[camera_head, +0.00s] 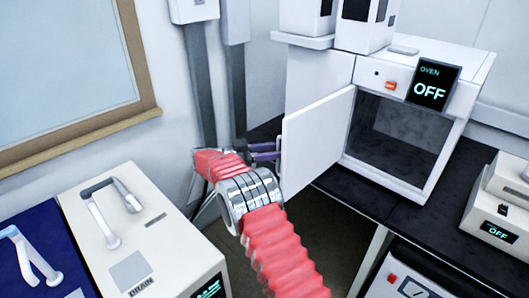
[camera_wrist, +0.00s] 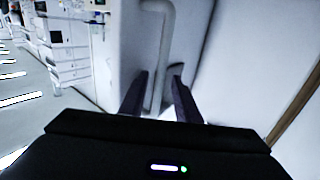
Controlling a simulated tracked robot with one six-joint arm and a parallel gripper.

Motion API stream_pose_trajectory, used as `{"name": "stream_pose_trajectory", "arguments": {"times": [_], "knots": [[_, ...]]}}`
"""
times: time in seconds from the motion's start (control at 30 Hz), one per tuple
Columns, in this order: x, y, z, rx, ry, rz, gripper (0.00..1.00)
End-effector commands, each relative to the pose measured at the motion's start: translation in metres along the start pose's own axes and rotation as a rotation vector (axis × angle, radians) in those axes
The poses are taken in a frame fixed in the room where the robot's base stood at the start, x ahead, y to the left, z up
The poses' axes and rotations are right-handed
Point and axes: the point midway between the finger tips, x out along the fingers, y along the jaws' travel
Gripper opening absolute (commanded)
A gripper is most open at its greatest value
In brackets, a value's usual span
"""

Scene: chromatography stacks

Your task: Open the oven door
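The white oven (camera_head: 410,110) stands on a black bench in the head view. Its door (camera_head: 318,142) is swung well out to the left, and the dark inside shows. The door's handle (camera_head: 281,157) is on its outer left edge. In the wrist view the handle (camera_wrist: 163,50) is a pale vertical bar with a bent top. My gripper (camera_head: 274,151) is at the handle. In the wrist view my gripper's fingers (camera_wrist: 160,97) stand apart on either side of the bar's lower end, with a gap visible. I cannot tell whether they touch it.
The oven's display (camera_head: 432,83) reads OFF. A framed board (camera_head: 75,65) and grey wall posts stand behind my arm. A white unit marked DRAIN (camera_head: 135,245) is at the left. Another device reading OFF (camera_head: 500,215) sits on the bench at the right.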

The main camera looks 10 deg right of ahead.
Motion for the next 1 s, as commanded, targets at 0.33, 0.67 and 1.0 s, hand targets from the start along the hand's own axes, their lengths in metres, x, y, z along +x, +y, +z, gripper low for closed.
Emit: {"name": "stream_pose_trajectory", "arguments": {"times": [0.33,0.67,1.0], "knots": [[-0.047,-0.001,0.002,0.001,0.0,-0.005,0.3],[-0.095,-0.002,0.002,0.0,0.0,-0.006,0.3],[-0.128,-0.002,0.002,0.0,0.0,-0.007,0.3]]}}
